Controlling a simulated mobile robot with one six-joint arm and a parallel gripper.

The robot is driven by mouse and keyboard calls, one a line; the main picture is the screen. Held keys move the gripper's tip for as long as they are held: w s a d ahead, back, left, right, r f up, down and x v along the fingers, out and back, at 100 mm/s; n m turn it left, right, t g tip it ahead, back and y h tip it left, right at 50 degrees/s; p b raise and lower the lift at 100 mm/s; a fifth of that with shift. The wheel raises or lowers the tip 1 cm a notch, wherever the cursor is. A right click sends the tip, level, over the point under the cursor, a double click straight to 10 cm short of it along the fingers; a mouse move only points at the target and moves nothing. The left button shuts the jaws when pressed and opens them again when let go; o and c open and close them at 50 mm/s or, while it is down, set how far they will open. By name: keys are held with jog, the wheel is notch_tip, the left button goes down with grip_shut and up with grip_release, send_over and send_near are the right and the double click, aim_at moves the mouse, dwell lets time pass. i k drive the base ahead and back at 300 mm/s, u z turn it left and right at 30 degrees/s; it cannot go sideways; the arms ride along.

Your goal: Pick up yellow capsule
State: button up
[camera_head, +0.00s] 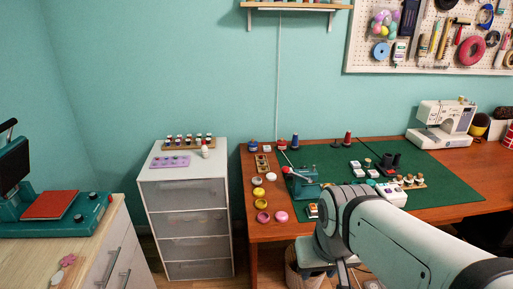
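Two small round yellow pieces lie near the left edge of the brown table: an upper one (259,192) and a lower one (261,203). Either may be the yellow capsule; they are too small to tell apart by kind. My arm (390,235) reaches in from the lower right, and its bent joint stands in front of the table's front edge, to the right of the yellow pieces. The arm's end is low by the table front. I cannot make out the gripper's fingers there, and nothing is seen held.
Pink round pieces (281,216) and pale ones (271,176) lie close to the yellow pieces. A teal hand press (303,184) stands just right of them on a green mat (450,180). A grey drawer cabinet (188,215) stands left of the table, across a narrow gap.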

aim_at(261, 203)
jog(key=i, duration=1.1)
jog(key=u, duration=0.05)
